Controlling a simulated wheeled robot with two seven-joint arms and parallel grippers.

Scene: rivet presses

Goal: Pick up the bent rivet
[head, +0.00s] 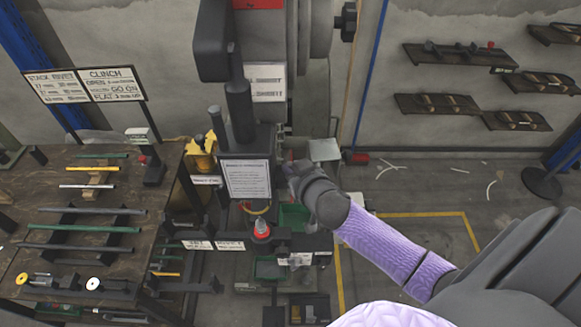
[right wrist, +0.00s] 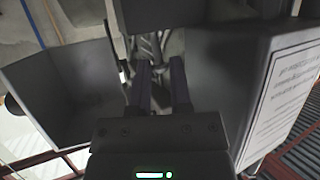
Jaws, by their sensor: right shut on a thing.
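My right gripper (head: 289,170) is by the press, just right of the white notice card (head: 246,180). In the right wrist view its two fingers (right wrist: 162,72) point away from the camera, close together around a small, dark thing. That thing is at the fingertips, and its outline and any bend are too dark to make out. I take it for the bent rivet. No other bent rivet can be picked out in either view. My left gripper is not in view.
Green trays (head: 293,217) lie below. A rack of rods (head: 84,228) stands left. Floor at right is mostly clear.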

